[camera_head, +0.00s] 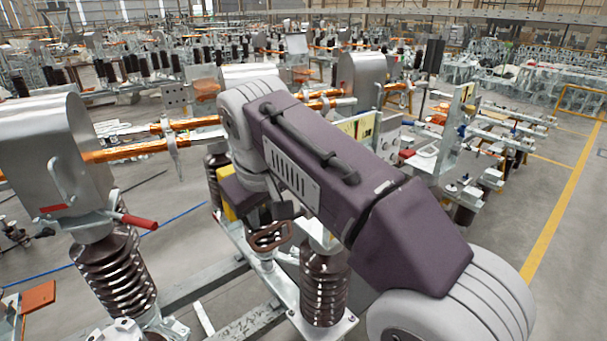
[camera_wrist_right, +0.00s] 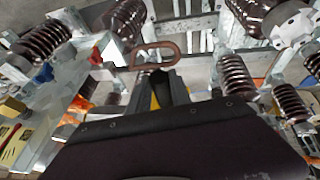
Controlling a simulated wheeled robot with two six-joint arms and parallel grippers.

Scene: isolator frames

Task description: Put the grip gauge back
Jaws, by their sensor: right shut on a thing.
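The grip gauge (camera_head: 270,236), a brown loop with an open middle, sits at the end of my right gripper (camera_head: 282,212) in the camera_head view. In the right wrist view the same loop (camera_wrist_right: 156,54) sticks out past the fingertips (camera_wrist_right: 162,78), which are shut on its near end. The gauge appears to be in the air above the metal frame, near a brown ribbed insulator (camera_head: 324,285); I cannot tell the exact gap. My right arm hides much of the middle of the camera_head view. My left gripper is in neither view.
A silver housing (camera_head: 50,150) with a red-tipped lever (camera_head: 138,221) stands on an insulator at the left. Steel beams (camera_head: 205,287) run below. A tray-like panel (camera_wrist_right: 35,130) with yellow and red items is at the left of the wrist view. Open floor (camera_head: 575,240) lies to the right.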

